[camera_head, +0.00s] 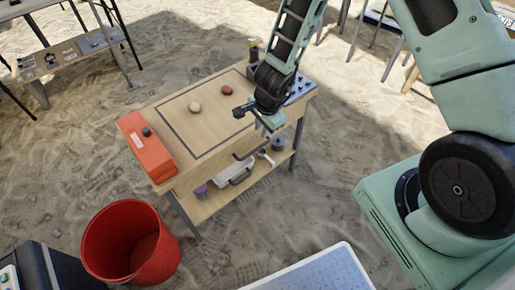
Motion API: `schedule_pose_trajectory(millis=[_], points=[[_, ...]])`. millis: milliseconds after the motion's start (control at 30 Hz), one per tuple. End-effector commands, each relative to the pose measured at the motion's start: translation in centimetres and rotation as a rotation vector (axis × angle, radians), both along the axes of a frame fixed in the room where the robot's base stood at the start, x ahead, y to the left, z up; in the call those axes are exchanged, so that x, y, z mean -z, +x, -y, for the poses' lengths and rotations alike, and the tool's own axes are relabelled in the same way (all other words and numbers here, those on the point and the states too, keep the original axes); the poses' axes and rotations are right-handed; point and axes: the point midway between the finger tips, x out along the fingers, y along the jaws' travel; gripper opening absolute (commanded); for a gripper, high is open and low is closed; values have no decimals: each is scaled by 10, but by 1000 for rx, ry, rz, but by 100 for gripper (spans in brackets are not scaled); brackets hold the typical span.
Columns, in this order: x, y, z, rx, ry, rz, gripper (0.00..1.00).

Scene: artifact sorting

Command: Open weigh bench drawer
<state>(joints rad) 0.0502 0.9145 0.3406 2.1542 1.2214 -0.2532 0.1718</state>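The weigh bench (168,103) is a wooden table with a dark rectangle outlined on its top. Its front side faces the lower right of the head view. A thin dark handle-like bar (243,156) shows by that front side, below the top. I cannot make out the drawer's outline or any gap. My gripper (255,117) hangs at the bench's front edge, above and slightly right of the bar, and looks apart from it. My gripper's fingers are small and partly hidden by the wrist, so whether they are open is unclear.
An orange box (150,153) sits at the top's left end. A pale stone (195,106) and a reddish stone (227,89) lie inside the outline. A lower shelf (213,204) holds several items. A red bucket (103,238) stands on sand at front left.

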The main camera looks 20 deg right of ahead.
Motion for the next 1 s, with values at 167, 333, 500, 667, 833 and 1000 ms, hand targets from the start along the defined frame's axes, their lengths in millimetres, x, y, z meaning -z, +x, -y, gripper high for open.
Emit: schedule_pose_trajectory(millis=[167, 333, 500, 667, 833, 1000], points=[[41, 6, -3, 2, 2, -3, 20], [73, 12, -4, 0, 2, -3, 20], [96, 17, -6, 0, 2, -1, 20], [107, 19, -7, -1, 1, 0, 20], [109, 20, -7, -1, 0, 1, 20], [108, 20, -7, -2, 0, 1, 17]])
